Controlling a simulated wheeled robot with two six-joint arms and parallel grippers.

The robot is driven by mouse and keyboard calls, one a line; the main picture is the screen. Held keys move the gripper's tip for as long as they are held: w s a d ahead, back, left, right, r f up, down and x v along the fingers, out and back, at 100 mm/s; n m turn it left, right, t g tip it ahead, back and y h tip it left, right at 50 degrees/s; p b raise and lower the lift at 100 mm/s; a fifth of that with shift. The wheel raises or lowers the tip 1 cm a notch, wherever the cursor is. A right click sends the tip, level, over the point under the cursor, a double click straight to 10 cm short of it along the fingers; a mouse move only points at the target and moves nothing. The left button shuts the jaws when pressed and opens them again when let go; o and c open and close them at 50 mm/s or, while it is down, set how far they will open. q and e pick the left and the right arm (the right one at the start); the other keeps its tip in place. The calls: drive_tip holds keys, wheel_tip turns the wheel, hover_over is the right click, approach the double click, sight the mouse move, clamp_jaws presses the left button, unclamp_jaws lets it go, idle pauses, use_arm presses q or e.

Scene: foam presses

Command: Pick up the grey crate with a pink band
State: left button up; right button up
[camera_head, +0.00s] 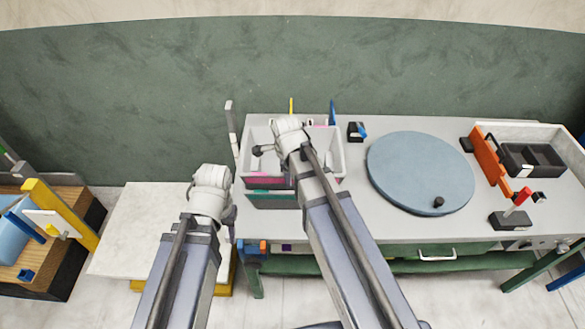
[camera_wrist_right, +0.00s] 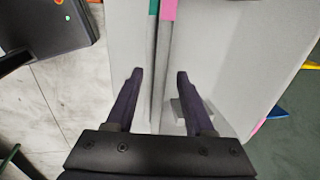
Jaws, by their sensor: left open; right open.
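The grey crate with a pink band (camera_head: 333,165) sits at the left end of the table, on top of a similar crate with a green band (camera_head: 270,201). My right wrist covers part of it. In the right wrist view my right gripper (camera_wrist_right: 160,76) is open, its fingers on either side of the near wall of the pink-banded crate (camera_wrist_right: 230,60). It does not grip the wall. My left gripper (camera_head: 231,217) points down left of the crates, apart from them; its fingertips are hard to make out.
The table (camera_head: 400,228) carries a round blue-grey disc (camera_head: 420,170). An open tray (camera_head: 515,128) with a black divided box (camera_head: 533,160) stands at the right. A low white-topped stand (camera_head: 135,230) is at the left. A grey post (camera_head: 231,125) rises beside the crates.

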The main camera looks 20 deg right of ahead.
drive_tip(key=f+b, duration=0.1)
drive_tip(key=f, duration=0.1)
drive_tip(key=w+f+b, duration=0.1)
drive_tip(key=f+b, duration=0.1)
drive_tip(key=shift+d+f, duration=0.1)
drive_tip(key=shift+f, duration=0.05)
clamp_jaws()
idle(1.3)
